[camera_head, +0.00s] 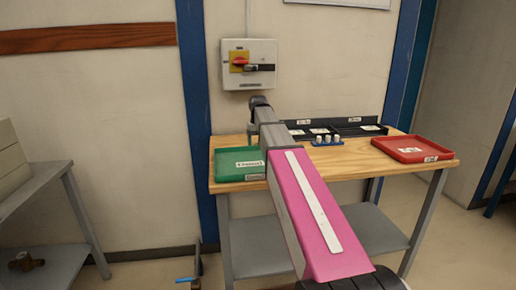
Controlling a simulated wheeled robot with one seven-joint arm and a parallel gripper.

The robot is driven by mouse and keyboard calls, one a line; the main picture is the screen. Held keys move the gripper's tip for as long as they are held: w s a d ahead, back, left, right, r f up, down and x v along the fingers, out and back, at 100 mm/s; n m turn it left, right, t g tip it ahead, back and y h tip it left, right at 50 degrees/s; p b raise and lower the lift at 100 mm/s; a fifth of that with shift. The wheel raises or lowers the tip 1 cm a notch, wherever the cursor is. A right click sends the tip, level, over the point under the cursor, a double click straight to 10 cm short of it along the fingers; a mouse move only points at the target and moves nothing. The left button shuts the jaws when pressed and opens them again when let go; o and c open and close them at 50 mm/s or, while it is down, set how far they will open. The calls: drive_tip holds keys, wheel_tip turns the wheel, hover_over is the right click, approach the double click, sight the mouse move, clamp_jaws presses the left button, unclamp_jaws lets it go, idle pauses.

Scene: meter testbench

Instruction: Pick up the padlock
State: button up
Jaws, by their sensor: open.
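I cannot make out a padlock for certain in this view. My arm reaches from the bottom over the wooden table (380,165). The dark end of the arm, with my gripper (259,101), is small and seen from behind, just below the grey switch box (249,82) on the wall. My gripper is open, and I see nothing held in it. The switch box has a red handle on a yellow plate and a dark piece beside it, too small to identify. My arm hides part of the table.
A green tray (228,177) stands on the table's left and a red tray (400,159) on its right. A black divided tray (370,120) lies at the back. A blue holder (328,144) with white-topped pieces stands before it. A grey shelf (30,195) is at left.

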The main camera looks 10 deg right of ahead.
drive_tip(key=shift+f, duration=0.35)
drive_tip(key=c, duration=1)
drive_tip(key=shift+r, duration=0.1)
drive_tip(key=shift+c, duration=0.2)
drive_tip(key=shift+r, duration=0.5)
wheel_tip(320, 180, up, 2)
drive_tip(key=shift+r, duration=0.15)
drive_tip(key=s+r, duration=0.7)
drive_tip(key=s, duration=0.4)
drive_tip(key=shift+s+r, duration=0.3)
drive_tip(key=shift+s, duration=0.05)
